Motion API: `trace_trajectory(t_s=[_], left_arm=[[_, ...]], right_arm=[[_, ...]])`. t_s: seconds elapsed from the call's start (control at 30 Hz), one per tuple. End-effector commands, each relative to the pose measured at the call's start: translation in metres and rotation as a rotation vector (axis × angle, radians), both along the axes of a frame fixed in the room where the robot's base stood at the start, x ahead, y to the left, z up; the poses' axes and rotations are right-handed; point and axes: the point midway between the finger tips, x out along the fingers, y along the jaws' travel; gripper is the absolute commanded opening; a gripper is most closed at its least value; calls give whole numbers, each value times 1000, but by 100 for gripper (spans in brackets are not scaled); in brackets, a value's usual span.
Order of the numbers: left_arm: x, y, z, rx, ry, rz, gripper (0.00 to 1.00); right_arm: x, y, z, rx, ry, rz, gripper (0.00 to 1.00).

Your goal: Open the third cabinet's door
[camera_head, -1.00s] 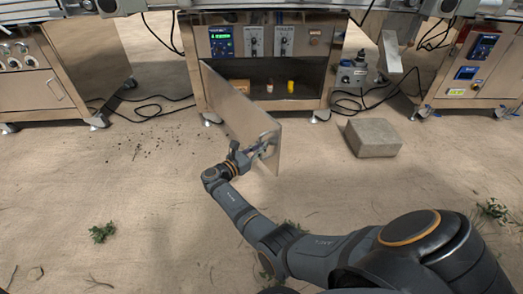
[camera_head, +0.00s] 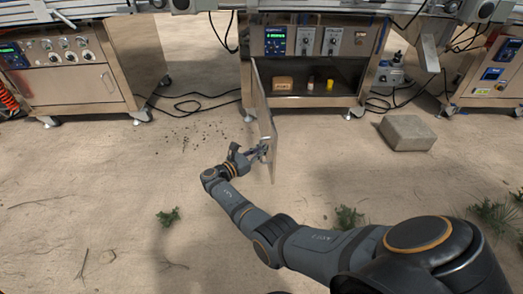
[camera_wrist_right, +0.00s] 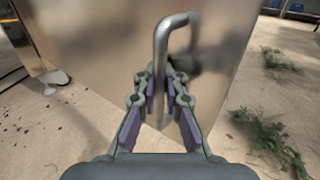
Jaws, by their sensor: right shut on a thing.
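The middle cabinet (camera_head: 318,103) has its door (camera_head: 262,112) swung wide out toward me, hinged at its left side and seen nearly edge-on. Its inside shows a brown box (camera_head: 283,82), a small white-topped item (camera_head: 311,83) and a yellow item (camera_head: 330,84). My right gripper (camera_head: 262,150) is at the door's near, free end. In the right wrist view the bent metal handle (camera_wrist_right: 163,45) runs down between the fingers of my right gripper (camera_wrist_right: 165,85), which is shut on it. My left gripper is not in view.
A grey stone block (camera_head: 408,133) lies on the sandy floor right of the open cabinet. Other cabinets stand at left (camera_head: 75,82) and right (camera_head: 490,75). Black cables (camera_head: 195,97) lie between them.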

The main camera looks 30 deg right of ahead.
Motion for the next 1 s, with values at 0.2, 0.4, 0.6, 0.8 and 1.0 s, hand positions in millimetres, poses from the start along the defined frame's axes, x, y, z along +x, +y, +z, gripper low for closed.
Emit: trace_trajectory(t_s=[0.2, 0.4, 0.6, 0.8, 1.0], left_arm=[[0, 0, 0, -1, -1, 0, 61], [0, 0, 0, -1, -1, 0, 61], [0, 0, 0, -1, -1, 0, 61], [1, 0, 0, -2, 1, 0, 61], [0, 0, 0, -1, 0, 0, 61]], right_arm=[[-4, 2, -7, 6, 13, -9, 0], [-5, 3, -7, 7, 13, -9, 0], [-4, 2, -6, 6, 11, -9, 19], [-3, 4, -4, 5, 7, -7, 19], [-8, 38, -5, 8, 8, -5, 19]])
